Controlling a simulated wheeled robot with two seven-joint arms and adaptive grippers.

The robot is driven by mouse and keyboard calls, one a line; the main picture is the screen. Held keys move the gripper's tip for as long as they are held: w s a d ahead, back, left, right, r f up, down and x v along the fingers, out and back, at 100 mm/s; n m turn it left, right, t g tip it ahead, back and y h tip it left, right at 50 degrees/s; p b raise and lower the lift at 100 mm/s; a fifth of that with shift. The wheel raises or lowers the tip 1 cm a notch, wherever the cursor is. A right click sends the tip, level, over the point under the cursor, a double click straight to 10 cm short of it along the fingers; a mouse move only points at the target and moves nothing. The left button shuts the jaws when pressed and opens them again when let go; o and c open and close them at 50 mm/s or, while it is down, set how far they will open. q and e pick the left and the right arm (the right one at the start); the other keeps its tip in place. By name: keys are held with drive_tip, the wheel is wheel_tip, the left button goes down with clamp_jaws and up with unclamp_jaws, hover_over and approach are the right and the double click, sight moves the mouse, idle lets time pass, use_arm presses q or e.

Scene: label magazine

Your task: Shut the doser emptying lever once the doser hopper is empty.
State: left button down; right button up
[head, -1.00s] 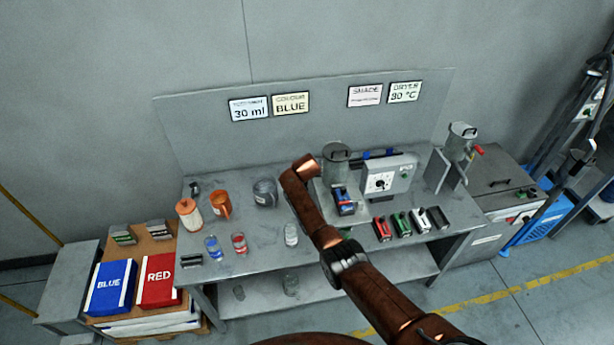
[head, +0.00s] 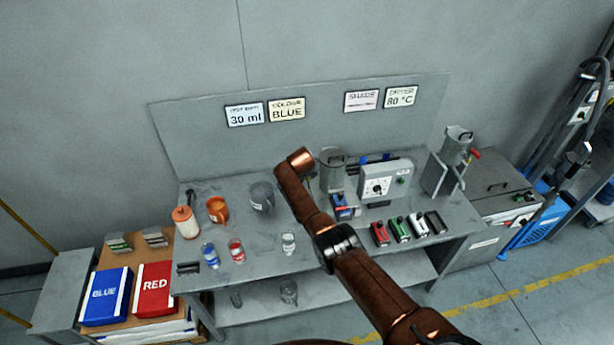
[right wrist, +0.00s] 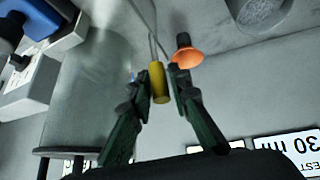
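The doser appears to be the grey metal cylinder (head: 332,172) with a lidded top, beside a control box on the bench; the inside of its hopper is hidden. In the right wrist view its grey wall (right wrist: 88,85) fills the left side. A lever with a yellow handle (right wrist: 159,82) on a thin rod lies between the fingertips of my right gripper (right wrist: 157,88). The fingers converge closely on both sides of the handle and appear shut on it. In the head view my right arm hides this gripper and the lever. My left gripper is out of view.
The control box (head: 385,183) with a dial stands right of the cylinder. A grey pot (head: 262,197), an orange jug (head: 217,210) and small glasses stand left. Several coloured cartridges (head: 400,229) lie at the front right. An orange piece (right wrist: 187,57) sits close beside the right fingertip.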

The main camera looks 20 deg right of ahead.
drive_tip(key=shift+o, duration=1.4)
drive_tip(key=shift+s+a+r, duration=0.2)
drive_tip(key=shift+a+r, duration=0.05)
drive_tip(key=shift+r, duration=0.2)
drive_tip(key=v, duration=1.1)
drive_tip(key=shift+d, duration=0.1)
